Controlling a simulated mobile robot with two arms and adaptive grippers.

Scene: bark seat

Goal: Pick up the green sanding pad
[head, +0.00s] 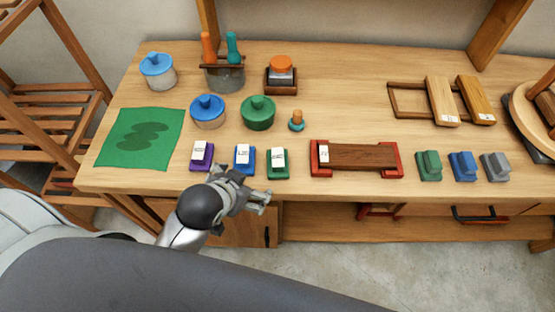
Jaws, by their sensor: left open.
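Two small green pieces on the wooden bench could be the green sanding pad. One is a green block with a white label (277,163) at the front edge, right of a blue labelled block (244,160). The other is a plain green block with a raised grip (429,165), right of the red-ended wooden holder (362,159). My left gripper (264,200) is open and empty at the bench's front edge, just below and left of the labelled green block, apart from it. My right gripper is not in view.
A purple labelled block (202,156) stands left of the blue one. Blue (462,166) and grey (495,167) grip blocks stand at the right. Lidded pots, including a green one (258,113), stand behind. A green mat (139,138) lies left. Bench centre behind the holder is clear.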

